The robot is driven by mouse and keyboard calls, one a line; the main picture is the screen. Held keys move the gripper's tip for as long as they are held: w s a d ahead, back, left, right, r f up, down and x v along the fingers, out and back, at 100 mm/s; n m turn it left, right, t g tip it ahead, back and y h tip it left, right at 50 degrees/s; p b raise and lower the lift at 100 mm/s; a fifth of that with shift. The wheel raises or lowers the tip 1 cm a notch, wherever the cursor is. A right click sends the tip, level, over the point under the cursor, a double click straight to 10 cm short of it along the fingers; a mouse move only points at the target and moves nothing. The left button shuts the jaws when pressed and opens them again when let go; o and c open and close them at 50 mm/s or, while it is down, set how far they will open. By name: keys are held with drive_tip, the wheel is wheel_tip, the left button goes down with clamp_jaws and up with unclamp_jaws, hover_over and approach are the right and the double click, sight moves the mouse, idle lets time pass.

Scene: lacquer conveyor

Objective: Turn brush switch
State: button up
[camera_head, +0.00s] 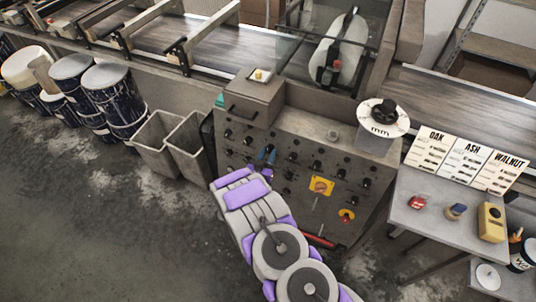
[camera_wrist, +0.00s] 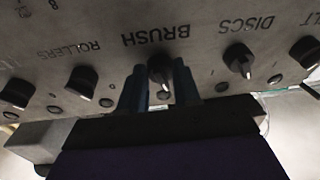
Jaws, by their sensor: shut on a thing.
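The brush switch (camera_wrist: 160,68) is a black knob on the grey control panel, just by the BRUSH label in the wrist view. The two blue fingers of my gripper (camera_wrist: 160,92) stand on either side of the knob, shut on it. In the head view my gripper (camera_head: 266,158) reaches the front of the control panel (camera_head: 290,140) at its left part. There the fingers hide the knob they hold.
Black knobs marked ROLLERS (camera_wrist: 82,80) and DISCS (camera_wrist: 239,60) sit close on both sides. The panel also has a yellow-plated switch (camera_head: 321,187). Grey bins (camera_head: 158,150) stand left of the panel, a side table (camera_head: 440,222) right. The left foreground floor is clear.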

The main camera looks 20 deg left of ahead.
drive_tip(key=m, duration=0.2)
drive_tip(key=m+h, duration=0.1)
drive_tip(key=m, duration=0.2)
drive_tip(key=m+h, duration=0.1)
drive_tip(key=m, duration=0.1)
drive_tip(key=shift+a+r+m, duration=0.15)
drive_tip(key=shift+a+m, duration=0.15)
drive_tip(key=shift+a, duration=0.05)
drive_tip(key=shift+m+h+p, duration=0.4)
drive_tip(key=shift+m+h, duration=0.2)
drive_tip(key=shift+m, duration=1.4)
drive_tip(key=o, duration=1)
drive_tip(key=shift+o, duration=0.2)
drive_tip(key=s+a+p, duration=0.3)
drive_tip(key=s, duration=1.4)
drive_tip(key=shift+f, duration=0.25)
